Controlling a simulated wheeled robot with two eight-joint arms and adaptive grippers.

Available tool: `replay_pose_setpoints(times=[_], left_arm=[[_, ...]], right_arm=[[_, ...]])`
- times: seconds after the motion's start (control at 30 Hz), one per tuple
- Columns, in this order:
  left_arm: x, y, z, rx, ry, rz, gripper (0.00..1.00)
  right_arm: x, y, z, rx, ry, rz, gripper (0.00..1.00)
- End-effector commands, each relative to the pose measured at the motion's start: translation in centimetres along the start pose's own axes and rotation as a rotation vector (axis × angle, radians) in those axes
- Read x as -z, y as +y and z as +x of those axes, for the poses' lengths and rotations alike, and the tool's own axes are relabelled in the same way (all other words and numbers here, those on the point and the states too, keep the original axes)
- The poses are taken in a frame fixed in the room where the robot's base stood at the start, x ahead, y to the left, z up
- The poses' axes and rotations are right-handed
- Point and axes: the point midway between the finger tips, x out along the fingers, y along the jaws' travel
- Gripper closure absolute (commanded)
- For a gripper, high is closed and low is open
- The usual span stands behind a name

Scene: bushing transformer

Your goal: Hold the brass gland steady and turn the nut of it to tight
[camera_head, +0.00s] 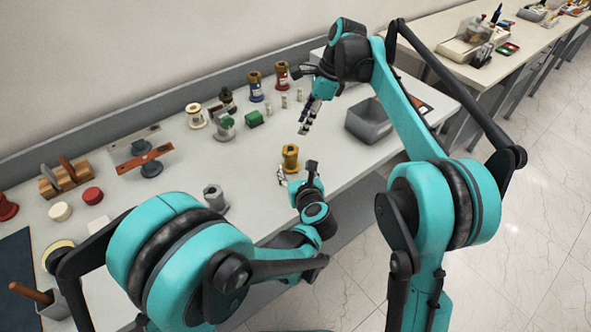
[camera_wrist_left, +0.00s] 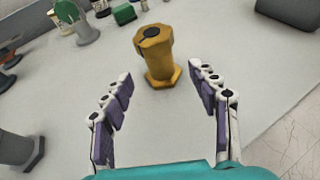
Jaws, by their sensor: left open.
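The brass gland (camera_head: 290,157) stands upright on the table near its front edge, with a hex nut on top and a wider hex foot. In the left wrist view the gland (camera_wrist_left: 158,62) stands ahead of and between the spread fingers of my left gripper (camera_wrist_left: 162,110), which is open and empty and apart from it. In the head view my left gripper (camera_head: 283,178) is low, just in front of the gland. My right gripper (camera_head: 304,128) is above and behind the gland, pointing down, clear of it; its finger gap is too small to judge.
A grey bin (camera_head: 368,122) stands right of the gland. Several coloured glands, including a blue one (camera_head: 256,87) and a red one (camera_head: 282,75), stand at the back. A grey fitting (camera_head: 214,198) stands at the left, near the front edge. The table around the gland is clear.

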Motion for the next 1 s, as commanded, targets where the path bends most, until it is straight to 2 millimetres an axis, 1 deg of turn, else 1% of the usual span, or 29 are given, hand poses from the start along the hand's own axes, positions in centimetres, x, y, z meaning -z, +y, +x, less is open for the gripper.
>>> replay_pose_setpoints(times=[0.17, 0.3, 0.4, 0.5, 0.63, 0.87, 0.9, 0.97, 1.0], left_arm=[[0.1, 0.1, 2.4, -0.003, 0.004, -0.006, 0.40], [0.1, 0.1, 4.7, -0.002, 0.002, -0.004, 0.40], [0.1, 0.0, 6.0, -0.001, 0.002, -0.004, 0.40], [0.0, 0.0, 6.9, -0.001, 0.002, -0.003, 0.40], [0.0, 0.0, 7.5, 0.000, 0.001, -0.002, 0.40], [0.0, 0.0, 7.5, 0.001, 0.001, -0.001, 0.40], [0.0, 0.0, 7.5, 0.001, 0.001, -0.001, 0.51], [0.0, 0.0, 7.5, 0.001, 0.001, -0.001, 0.67], [0.0, 0.0, 7.5, 0.001, 0.001, -0.001, 0.77]], right_arm=[[0.0, 0.0, 0.0, 0.000, 0.000, 0.000, 0.66], [0.0, 0.0, 0.0, 0.000, 0.000, 0.000, 0.66], [0.0, 0.0, 0.0, 0.000, 0.000, 0.000, 0.66], [0.0, 0.0, 0.0, 0.000, 0.000, 0.000, 0.66], [0.0, 0.0, 0.0, 0.000, 0.000, 0.000, 0.66], [0.0, 0.0, 0.0, 0.000, 0.000, 0.000, 0.66], [0.0, 0.0, 0.0, 0.000, 0.000, 0.000, 0.66], [0.0, 0.0, 0.0, 0.000, 0.000, 0.000, 0.66], [0.0, 0.0, 0.0, 0.000, 0.000, 0.000, 0.66]])
